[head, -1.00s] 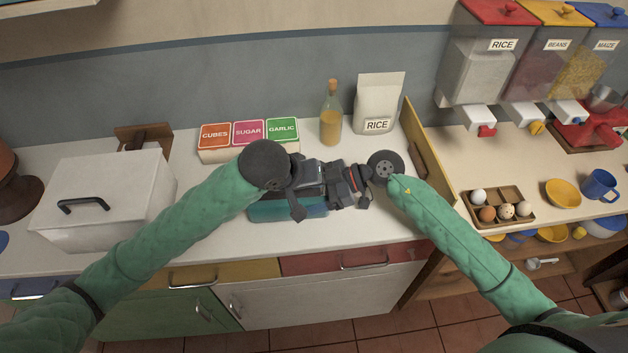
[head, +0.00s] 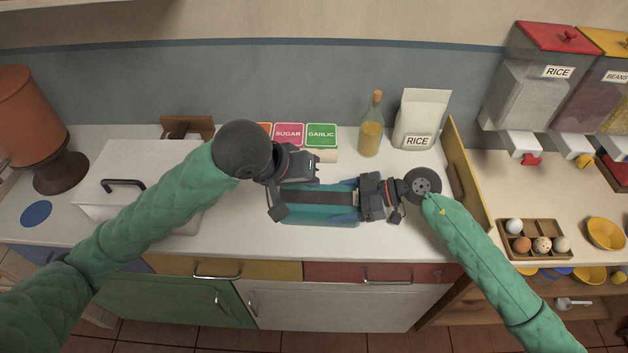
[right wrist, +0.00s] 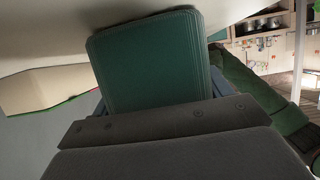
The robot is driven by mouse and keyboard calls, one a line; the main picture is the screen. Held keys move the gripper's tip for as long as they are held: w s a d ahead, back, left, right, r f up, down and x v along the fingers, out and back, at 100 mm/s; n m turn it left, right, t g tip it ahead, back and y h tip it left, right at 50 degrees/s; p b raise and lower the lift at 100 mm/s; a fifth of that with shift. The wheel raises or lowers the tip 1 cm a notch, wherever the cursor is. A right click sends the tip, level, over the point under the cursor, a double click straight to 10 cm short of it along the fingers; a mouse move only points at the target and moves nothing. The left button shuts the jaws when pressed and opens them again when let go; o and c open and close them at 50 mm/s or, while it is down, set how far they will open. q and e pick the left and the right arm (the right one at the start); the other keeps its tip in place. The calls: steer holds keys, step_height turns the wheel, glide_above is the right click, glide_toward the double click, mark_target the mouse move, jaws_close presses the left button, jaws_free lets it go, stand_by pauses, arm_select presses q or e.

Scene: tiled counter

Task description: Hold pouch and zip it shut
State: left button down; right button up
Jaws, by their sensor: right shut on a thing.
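The pouch (head: 315,216) is a flat teal case lying on the white counter, with a dark strip along its top between my two grippers. My right gripper (head: 360,198) is shut on the pouch's right end. In the right wrist view the pouch (right wrist: 150,62) extends away beyond the gripper, its rounded far corners showing. My left gripper (head: 290,190) is over the pouch's left end. The zip's slider is not distinguishable.
Sugar and garlic boxes (head: 320,136), a bottle (head: 370,130) and a rice bag (head: 421,119) stand behind the pouch. A white lidded box (head: 115,195) is at left. A wooden divider (head: 467,180) and egg tray (head: 530,237) are at right. The counter's front strip is clear.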

steer(key=o, duration=1)
step_height(320, 180, up, 10)
